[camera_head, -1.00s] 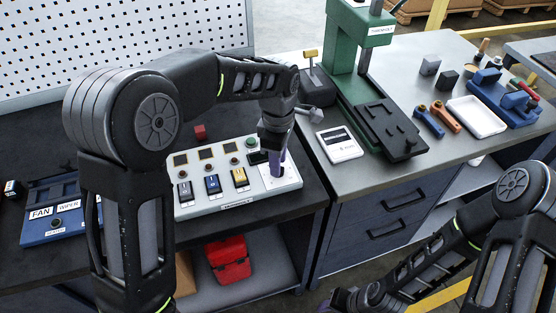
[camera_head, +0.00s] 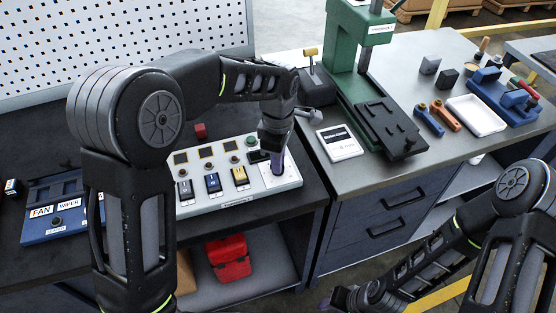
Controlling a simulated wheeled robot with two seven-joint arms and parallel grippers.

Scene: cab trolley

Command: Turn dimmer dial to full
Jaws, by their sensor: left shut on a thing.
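A light grey control panel (camera_head: 211,203) sits on the dark bench, with several rocker switches, small dark displays and a green button (camera_head: 252,141). My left gripper (camera_head: 277,168) points down at the panel's right end. It is shut on the dimmer dial, which its fingers mostly hide. A white marked plate (camera_head: 268,183) shows around the fingertips. My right gripper (camera_head: 340,299) is low at the bottom edge, away from the panel, and its jaws are too cut off to read.
A blue box (camera_head: 52,226) labelled FAN and WIPER stands left of the panel, partly behind my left arm. A green press (camera_head: 360,60) and a white card (camera_head: 339,143) are on the grey table at right. A red container (camera_head: 228,258) is on the shelf below.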

